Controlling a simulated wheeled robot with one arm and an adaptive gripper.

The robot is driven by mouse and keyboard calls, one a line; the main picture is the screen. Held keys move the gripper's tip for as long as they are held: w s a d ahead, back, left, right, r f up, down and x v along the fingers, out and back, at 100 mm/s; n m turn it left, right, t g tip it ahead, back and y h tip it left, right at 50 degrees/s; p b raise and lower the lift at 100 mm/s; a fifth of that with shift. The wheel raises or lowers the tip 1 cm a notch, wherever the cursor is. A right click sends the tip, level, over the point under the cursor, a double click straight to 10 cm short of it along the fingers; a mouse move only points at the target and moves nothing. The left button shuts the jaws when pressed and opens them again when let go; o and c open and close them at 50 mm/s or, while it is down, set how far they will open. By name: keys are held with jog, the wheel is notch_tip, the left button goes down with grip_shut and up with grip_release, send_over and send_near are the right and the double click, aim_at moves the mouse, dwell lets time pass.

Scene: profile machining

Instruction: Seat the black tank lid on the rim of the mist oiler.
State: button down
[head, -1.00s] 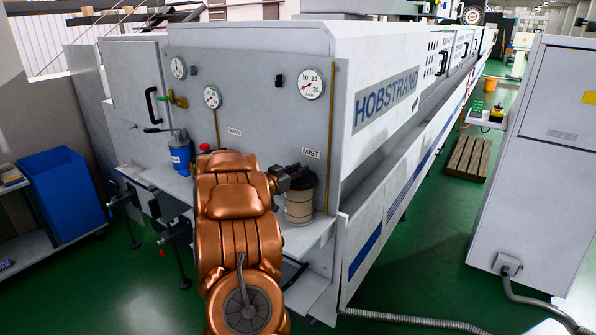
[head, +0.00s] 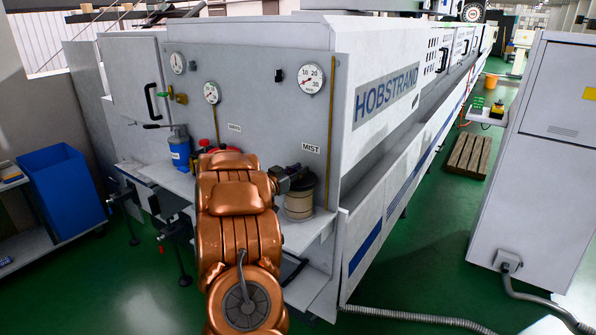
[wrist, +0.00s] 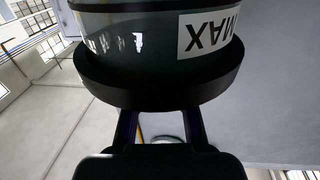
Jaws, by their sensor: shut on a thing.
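The mist oiler (head: 299,205) stands on the machine's side shelf under the MIST label, with a beige lower part and a dark upper part. In the wrist view its clear tank (wrist: 125,42) shows upside down with a MAX label. The black tank lid (wrist: 160,88) is a thick round disc at the tank's end, overlapping it in the picture. My gripper (wrist: 160,122) is shut on the lid's edge. In the head view my gripper (head: 284,178) is at the oiler's top left. I cannot tell whether the lid lies fully level on the rim.
The machine's panel with gauges (head: 311,79) rises close behind the oiler. A blue can (head: 180,152) stands on the shelf (head: 310,232) to the left. A blue bin (head: 62,192) is at far left.

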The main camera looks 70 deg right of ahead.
jog(key=shift+f, duration=0.15)
jog(key=c, duration=0.9)
grip_release()
jog(key=shift+a, duration=0.1)
jog(key=v, duration=1.1)
jog(key=shift+w+a, duration=0.2)
jog(key=shift+a, duration=0.15)
